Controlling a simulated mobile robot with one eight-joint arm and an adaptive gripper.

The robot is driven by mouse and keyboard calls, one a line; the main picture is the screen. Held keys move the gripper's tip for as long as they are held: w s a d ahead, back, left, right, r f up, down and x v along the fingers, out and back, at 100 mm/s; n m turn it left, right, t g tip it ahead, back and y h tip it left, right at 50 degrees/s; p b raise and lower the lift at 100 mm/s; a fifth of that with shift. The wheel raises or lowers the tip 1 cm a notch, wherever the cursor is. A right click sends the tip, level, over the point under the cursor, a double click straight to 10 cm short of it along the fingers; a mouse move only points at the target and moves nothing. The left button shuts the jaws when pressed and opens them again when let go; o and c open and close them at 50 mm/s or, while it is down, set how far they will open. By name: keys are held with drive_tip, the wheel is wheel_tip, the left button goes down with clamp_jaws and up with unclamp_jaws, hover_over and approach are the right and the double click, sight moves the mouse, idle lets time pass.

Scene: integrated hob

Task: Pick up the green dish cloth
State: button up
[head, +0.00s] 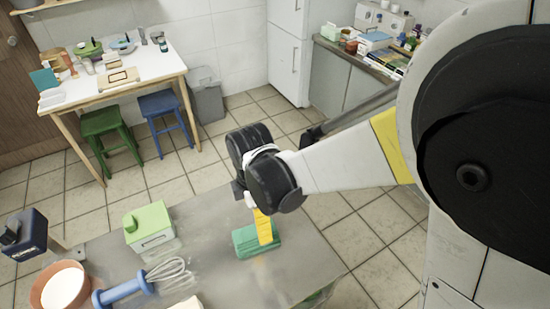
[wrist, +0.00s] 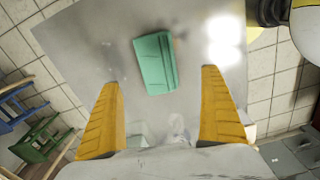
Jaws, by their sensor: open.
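The green dish cloth (head: 244,246) lies folded on the grey worktop near its far edge in the head view. The wrist view shows the whole cloth (wrist: 155,63) as a teal-green folded rectangle, slightly tilted. My gripper (wrist: 160,85) is open and empty, with one yellow finger on each side of the picture. The cloth appears between the finger lines and beyond the tips. In the head view, a yellow finger (head: 263,227) covers part of the cloth. I cannot tell the exact height of the fingers above it.
On the worktop (head: 215,270), left of the cloth, are a green-lidded container (head: 150,226), a blue-handled whisk (head: 150,280) and a terracotta pot (head: 62,288). A dark blue object (head: 25,235) stands at the left. A white table (head: 120,78) and stools are across the floor.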

sight(256, 235)
drive_tip(key=f, duration=0.1)
drive_tip(key=f+b, duration=0.1)
drive_tip(key=f, duration=0.1)
drive_tip(key=f+b, duration=0.1)
drive_tip(key=f, duration=0.1)
drive_tip(key=shift+s+a+f, duration=0.1)
drive_tip(key=shift+s+a, duration=0.1)
drive_tip(key=shift+s, duration=0.1)
drive_tip(key=shift+w+a+f+b, duration=0.1)
drive_tip(key=shift+w+f+b, duration=0.1)
drive_tip(key=shift+f+b, duration=0.9)
drive_tip(key=shift+w+a+f+b, duration=0.15)
drive_tip(key=shift+f+b, duration=0.25)
drive_tip(key=shift+f, duration=1.25)
drive_tip(key=shift+r, duration=0.15)
drive_tip(key=c, duration=1.5)
